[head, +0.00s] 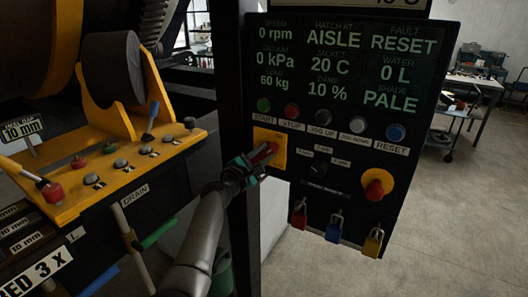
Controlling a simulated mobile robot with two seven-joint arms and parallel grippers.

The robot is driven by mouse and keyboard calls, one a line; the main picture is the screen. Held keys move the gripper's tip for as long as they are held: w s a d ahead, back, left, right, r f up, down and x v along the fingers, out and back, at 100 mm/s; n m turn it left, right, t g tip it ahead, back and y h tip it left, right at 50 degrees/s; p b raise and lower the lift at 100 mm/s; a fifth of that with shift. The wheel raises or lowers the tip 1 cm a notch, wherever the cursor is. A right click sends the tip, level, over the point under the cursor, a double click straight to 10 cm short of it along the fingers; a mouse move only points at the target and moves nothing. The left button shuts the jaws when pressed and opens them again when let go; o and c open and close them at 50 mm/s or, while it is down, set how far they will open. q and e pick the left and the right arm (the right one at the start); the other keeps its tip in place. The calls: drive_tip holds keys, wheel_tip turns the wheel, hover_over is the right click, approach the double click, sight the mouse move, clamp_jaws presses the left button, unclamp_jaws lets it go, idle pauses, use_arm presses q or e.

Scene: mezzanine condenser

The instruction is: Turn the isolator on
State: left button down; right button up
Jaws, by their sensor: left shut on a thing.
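The isolator (275,139) is a red rotary handle on a yellow square plate, at the left of the black control panel (330,232). My left gripper (262,160) reaches it from the lower left and is shut on the red handle. The fingers partly hide the handle, and the handle looks tilted. Its on and off marks are too small to read. My right gripper is not in view.
Coloured push buttons (327,116) sit in a row above the isolator under a lit display (345,65). A black selector (320,168) and a red mushroom button (375,188) are to the right. Several padlocks (334,230) hang below. A yellow lever console (110,165) stands left.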

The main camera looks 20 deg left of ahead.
use_arm(q)
drive_tip(key=shift+n, duration=0.4)
drive_tip(key=c, duration=0.6)
unclamp_jaws()
drive_tip(key=shift+c, duration=0.2)
drive_tip(key=shift+s+a+p, duration=0.1)
drive_tip(key=shift+s+p, duration=0.2)
drive_tip(key=shift+s, duration=0.2)
drive_tip(key=s+a, duration=0.1)
drive_tip(key=s, duration=1.3)
drive_tip(key=shift+a+p, duration=0.2)
drive_tip(key=shift+p, duration=0.15)
drive_tip(key=shift+s, duration=0.1)
